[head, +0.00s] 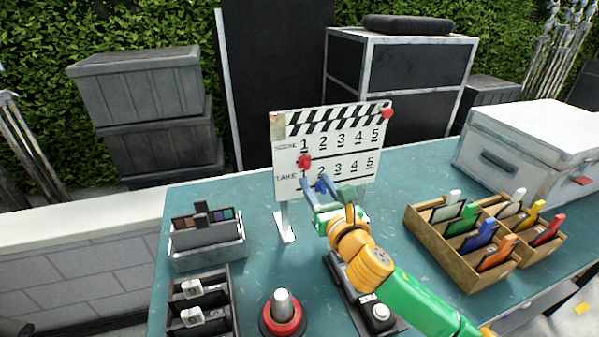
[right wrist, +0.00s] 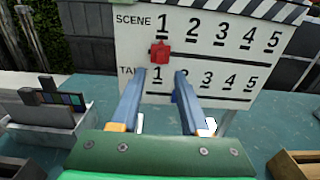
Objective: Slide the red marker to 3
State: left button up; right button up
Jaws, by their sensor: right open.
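The white clapperboard (head: 326,150) stands upright on the table, with a SCENE row and a TAKE row, each numbered 1 to 5. The red marker (head: 304,161) sits just under the 1 of the SCENE row. It also shows in the right wrist view (right wrist: 161,52), slightly above and between my fingertips. A blue marker (head: 321,186) is low on the board by the TAKE row, partly hidden by my fingers. My right gripper (head: 322,188) is open in front of the board, its fingertips (right wrist: 159,73) either side of the TAKE 1. No contact with the red marker is clear. My left gripper is not in view.
A wooden box of coloured cards (head: 412,222) stands on the right, with a white case (head: 520,140) behind it. A grey palette holder (head: 205,250), a black tray (head: 232,300) and a red-based knob (head: 282,318) are at left front. Table left of the board is clear.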

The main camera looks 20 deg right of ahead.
aim_at(308, 167)
jog(key=shift+w+r+p, duration=0.45)
jog(key=shift+w+r, duration=0.4)
jog(key=shift+r, duration=0.05)
jog(key=w, duration=0.1)
jog(key=w+f, duration=0.1)
jog(key=w, duration=0.1)
jog(key=shift+w+a, duration=0.1)
jog(key=shift+w, duration=0.1)
jog(key=shift+s+r, duration=0.2)
jog(key=shift+s, duration=0.1)
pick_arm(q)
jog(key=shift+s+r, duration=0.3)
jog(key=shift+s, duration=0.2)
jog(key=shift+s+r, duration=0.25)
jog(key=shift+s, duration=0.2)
pick_arm(e)
grip_shut()
